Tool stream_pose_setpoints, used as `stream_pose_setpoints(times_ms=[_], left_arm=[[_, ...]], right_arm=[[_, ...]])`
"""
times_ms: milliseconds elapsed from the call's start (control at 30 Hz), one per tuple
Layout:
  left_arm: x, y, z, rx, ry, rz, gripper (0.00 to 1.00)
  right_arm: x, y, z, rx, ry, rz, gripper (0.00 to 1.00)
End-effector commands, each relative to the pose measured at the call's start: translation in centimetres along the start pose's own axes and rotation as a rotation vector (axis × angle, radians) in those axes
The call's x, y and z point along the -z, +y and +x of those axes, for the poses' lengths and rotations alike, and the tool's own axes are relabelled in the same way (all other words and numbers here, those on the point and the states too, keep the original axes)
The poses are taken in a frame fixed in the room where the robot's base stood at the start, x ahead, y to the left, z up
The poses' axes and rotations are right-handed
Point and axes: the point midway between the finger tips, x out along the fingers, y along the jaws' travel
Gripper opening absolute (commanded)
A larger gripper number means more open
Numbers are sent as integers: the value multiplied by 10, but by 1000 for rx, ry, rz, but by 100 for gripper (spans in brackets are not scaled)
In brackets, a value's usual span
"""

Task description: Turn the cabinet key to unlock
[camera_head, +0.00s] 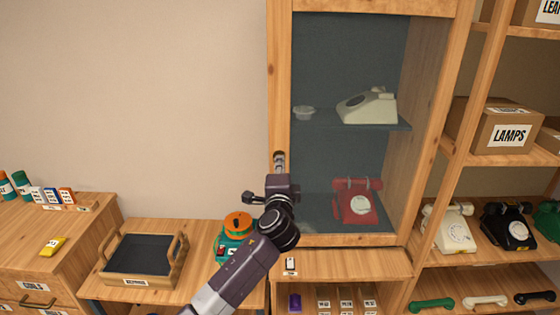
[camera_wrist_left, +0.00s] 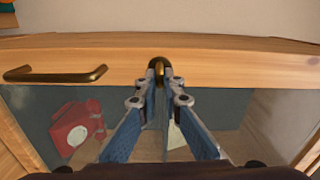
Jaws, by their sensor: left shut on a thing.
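The glass-fronted wooden cabinet (camera_head: 281,80) stands in the middle of the head view with its door closed. My left gripper (camera_head: 280,170) is at the left upright of the door frame. In the left wrist view the gripper's two blue fingers (camera_wrist_left: 160,85) close on the brass key (camera_wrist_left: 158,66) at the wooden frame. The fingertips hide part of the key, and the lock behind it is not clear. A dark bar handle with brass ends (camera_wrist_left: 55,73) sits on the same frame, beside the key. My right gripper is not in view.
Inside the cabinet are a red phone (camera_head: 355,203) and a cream phone (camera_head: 367,106). Left of my arm are a green and orange device (camera_head: 232,240) and a wooden tray (camera_head: 178,262). Open shelves with phones and a LAMPS box (camera_head: 500,130) stand right.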

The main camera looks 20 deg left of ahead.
Motion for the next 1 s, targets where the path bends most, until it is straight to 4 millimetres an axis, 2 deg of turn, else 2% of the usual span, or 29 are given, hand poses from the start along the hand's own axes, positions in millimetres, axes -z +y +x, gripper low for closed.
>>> stream_pose_setpoints(times_ms=[200,733,767,900,1000], left_arm=[[0,0,0,-1,0,68,0],[0,1,0,-1,0,89,0],[0,1,0,-1,0,89,9],[0,1,0,-1,0,88,24],[0,1,0,0,0,87,24]], right_arm=[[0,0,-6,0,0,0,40],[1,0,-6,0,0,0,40],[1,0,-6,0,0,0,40],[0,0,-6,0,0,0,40],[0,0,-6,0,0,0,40]])
